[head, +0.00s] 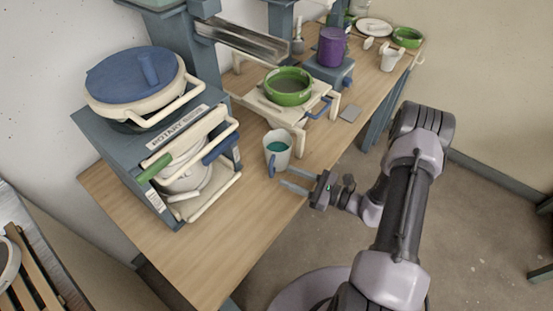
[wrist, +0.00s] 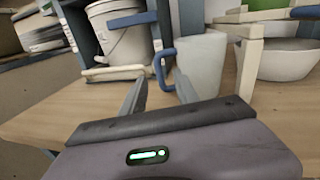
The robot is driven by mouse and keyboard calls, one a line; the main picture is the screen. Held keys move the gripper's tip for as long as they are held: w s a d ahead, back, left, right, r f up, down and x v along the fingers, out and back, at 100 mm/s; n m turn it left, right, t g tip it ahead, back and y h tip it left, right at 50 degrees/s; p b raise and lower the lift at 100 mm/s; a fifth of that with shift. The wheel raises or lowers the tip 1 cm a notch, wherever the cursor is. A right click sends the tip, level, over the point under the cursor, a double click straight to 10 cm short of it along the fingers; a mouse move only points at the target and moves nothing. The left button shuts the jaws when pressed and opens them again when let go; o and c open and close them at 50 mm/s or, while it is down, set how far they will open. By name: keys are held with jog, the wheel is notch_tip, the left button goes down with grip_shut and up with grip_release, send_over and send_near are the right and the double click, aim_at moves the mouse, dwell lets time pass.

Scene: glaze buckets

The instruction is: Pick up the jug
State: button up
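The jug (head: 278,152) is white with a blue handle and teal contents, and stands upright on the wooden bench. In the wrist view the jug (wrist: 201,65) stands just beyond my fingers, with its blue handle on the left side. My gripper (head: 282,178) is open, with its two fingers apart and pointing at the jug from the front of the bench. In the wrist view my gripper (wrist: 160,95) has the handle roughly between its fingertips. The right fingertip overlaps the jug's lower part in the picture; I cannot tell whether they touch.
A blue-grey cabinet (head: 128,172) with a white bucket (head: 185,178) inside stands left of the jug. A white stand (head: 316,97) carrying a green bowl (head: 289,87) is behind it to the right. A purple pot (head: 331,47) stands farther back. The bench front left is bare.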

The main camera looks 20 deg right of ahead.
aim_at(271, 175)
jog(key=x, duration=0.2)
jog(key=b+x, duration=0.1)
jog(key=x, duration=0.1)
jog(key=f+b+x, duration=0.1)
jog(key=x, duration=0.2)
jog(key=shift+s, duration=0.15)
jog(key=shift+a+r, duration=0.15)
grip_shut()
dwell(0.9)
